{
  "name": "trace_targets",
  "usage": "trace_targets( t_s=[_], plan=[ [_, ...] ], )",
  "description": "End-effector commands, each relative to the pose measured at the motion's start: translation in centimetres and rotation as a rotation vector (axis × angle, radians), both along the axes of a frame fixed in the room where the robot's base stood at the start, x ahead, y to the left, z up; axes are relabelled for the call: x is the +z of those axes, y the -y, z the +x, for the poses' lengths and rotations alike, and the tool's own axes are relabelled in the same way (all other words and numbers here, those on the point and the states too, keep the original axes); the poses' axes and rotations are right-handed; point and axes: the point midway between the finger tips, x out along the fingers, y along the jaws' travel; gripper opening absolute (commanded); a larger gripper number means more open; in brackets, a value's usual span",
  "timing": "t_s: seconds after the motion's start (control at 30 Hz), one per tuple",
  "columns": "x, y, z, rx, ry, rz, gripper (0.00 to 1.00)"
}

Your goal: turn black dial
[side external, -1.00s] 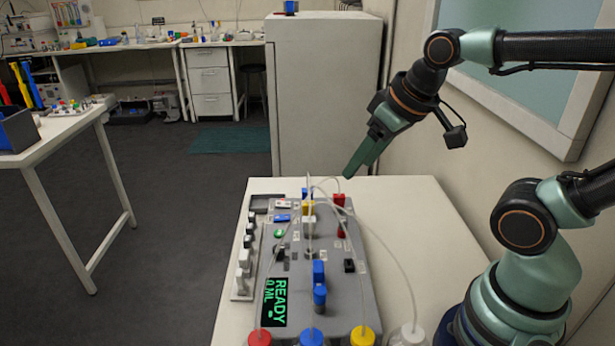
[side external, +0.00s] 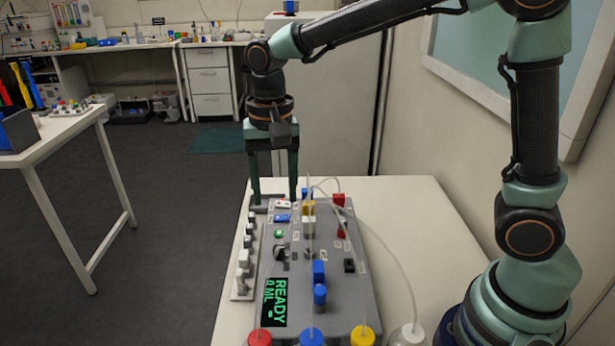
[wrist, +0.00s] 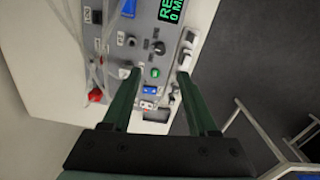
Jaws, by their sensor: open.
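The black dial (side external: 279,253) sits on the left half of the grey control panel (side external: 335,300), beside the READY display (side external: 273,303). In the wrist view the black dial (wrist: 159,47) lies just beyond the fingertips, near the green-lit button (wrist: 155,72). My gripper (side external: 275,200) is open and empty, pointing down over the panel's far end. In the wrist view its two green fingers (wrist: 158,77) are spread apart. They appear apart from the dial.
White knobs line a rail (side external: 242,285) on the panel's left. Blue, yellow, white and red valves (side external: 319,280) with pale tubing (side external: 385,255) stand in the middle and right. Capped bottles (side external: 311,338) stand at the near edge. The white table (side external: 425,225) is clear at right.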

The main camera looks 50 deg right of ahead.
Motion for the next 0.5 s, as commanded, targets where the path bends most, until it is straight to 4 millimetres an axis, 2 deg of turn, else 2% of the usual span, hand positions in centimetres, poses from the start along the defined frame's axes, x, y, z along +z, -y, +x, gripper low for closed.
trace_targets(
  t_s=[0.17,0.5],
  plan=[
    [-1.3,-0.1,0.0,-0.009,-0.008,-0.003,0.59],
    [-7.6,-0.1,-0.1,-0.007,-0.01,-0.004,0.59]
  ],
)
